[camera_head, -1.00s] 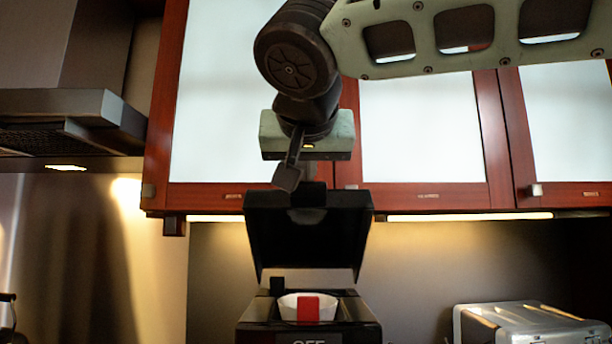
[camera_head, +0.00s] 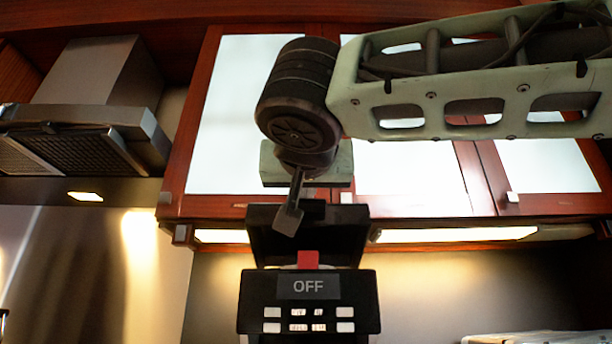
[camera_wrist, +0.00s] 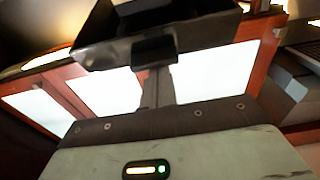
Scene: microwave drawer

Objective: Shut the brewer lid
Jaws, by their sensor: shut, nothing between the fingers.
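The black brewer (camera_head: 308,318) stands at the lower middle of the head view, its front marked OFF. Its lid (camera_head: 335,232) is raised at the back, with its hollow inner side facing me. A red piece (camera_head: 308,259) shows at the brewer's opening.
Wall cabinets (camera_head: 420,185) with red-brown frames and white panels are behind my arm. A range hood (camera_head: 85,115) hangs at left. A metal appliance (camera_head: 535,339) shows at the lower right edge. The wall beside the brewer is clear.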

